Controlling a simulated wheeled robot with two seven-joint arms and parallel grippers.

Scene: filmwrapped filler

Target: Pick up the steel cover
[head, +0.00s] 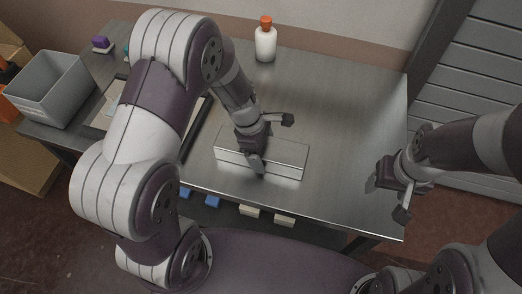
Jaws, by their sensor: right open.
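The steel cover (286,158) is a long, low, shiny metal piece lying on the metal table. My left gripper (272,142) is above its middle, with the jaws spread apart. One finger shows at the cover's near side and the other beyond its far edge. I cannot tell whether either finger touches it. The gripper hides part of the cover's top. My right gripper (387,200) is open and empty, by the table's right edge, well apart from the cover.
A white bottle with an orange cap (265,42) stands at the table's back edge. A grey bin (52,87) is at the left. A dark-framed tray (196,128) lies partly behind my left arm. Small blue and cream blocks show below the front edge. The table's right half (350,110) is clear.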

